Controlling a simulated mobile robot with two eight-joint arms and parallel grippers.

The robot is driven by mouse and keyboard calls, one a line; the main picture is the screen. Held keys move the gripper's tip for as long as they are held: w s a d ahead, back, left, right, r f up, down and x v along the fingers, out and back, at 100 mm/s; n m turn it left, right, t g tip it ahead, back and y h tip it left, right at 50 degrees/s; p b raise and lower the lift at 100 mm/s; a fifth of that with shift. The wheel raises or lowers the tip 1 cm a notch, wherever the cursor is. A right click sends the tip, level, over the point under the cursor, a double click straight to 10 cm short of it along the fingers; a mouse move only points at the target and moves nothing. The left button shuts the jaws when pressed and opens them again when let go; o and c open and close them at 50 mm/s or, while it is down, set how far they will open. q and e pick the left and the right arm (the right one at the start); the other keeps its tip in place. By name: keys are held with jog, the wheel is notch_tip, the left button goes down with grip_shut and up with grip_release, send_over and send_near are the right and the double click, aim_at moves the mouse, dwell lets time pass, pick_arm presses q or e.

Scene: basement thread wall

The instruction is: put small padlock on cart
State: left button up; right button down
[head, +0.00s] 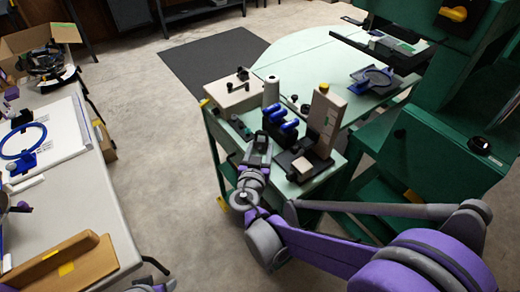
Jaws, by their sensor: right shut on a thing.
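My right gripper (258,146) is over the near left part of the cart, its arm reaching in from the lower right. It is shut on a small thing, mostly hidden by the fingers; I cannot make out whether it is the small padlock. The cart (207,125) has a dark green frame with yellow-capped corners and a pale green top crowded with things. I cannot pick out a padlock elsewhere. My left gripper does not show clearly.
Blue cylinders (282,124), a tall beige block (325,115), a grey cone (271,90) and a beige box (232,92) crowd the cart top. A pale green round-ended table (300,65) stands behind. A white table (90,215) is left, with open floor (160,150) between.

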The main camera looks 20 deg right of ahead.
jog(key=shift+c, duration=1)
grip_release()
jog(key=shift+s+r, duration=0.15)
jog(key=p+v, duration=0.1)
jog(key=v, duration=1)
jog(key=shift+s+a+p, duration=0.25)
jog(key=shift+s+p, duration=0.05)
jog(key=shift+p, duration=0.05)
